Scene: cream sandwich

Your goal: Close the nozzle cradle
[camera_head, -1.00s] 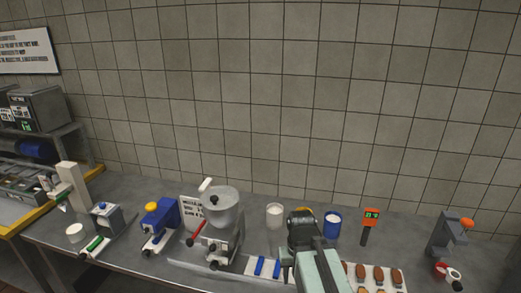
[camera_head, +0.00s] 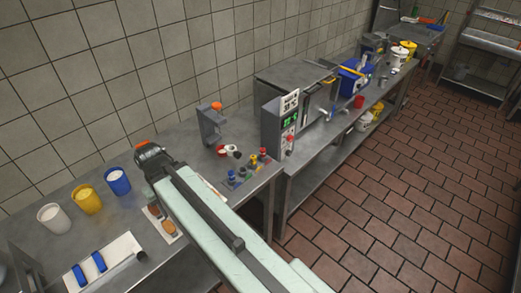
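No part is clearly recognisable as the nozzle cradle. A grey upright stand with an orange knob (camera_head: 211,124) is on the bench right of my arm. By its foot lie a small red-rimmed cup and a dark-and-white piece (camera_head: 231,151). Several small pieces with blue, yellow and red tops (camera_head: 253,165) stand near the bench's right end; they are too small to identify. My gripper (camera_head: 152,158) is over the bench, left of the stand and apart from it. My arm hides its fingers, so its opening and any held thing cannot be seen.
White (camera_head: 53,218), yellow (camera_head: 87,199) and blue (camera_head: 118,182) cups stand left of my gripper. A tray of brown pieces (camera_head: 166,227) is partly under my arm. The tiled floor (camera_head: 400,200) at right is clear.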

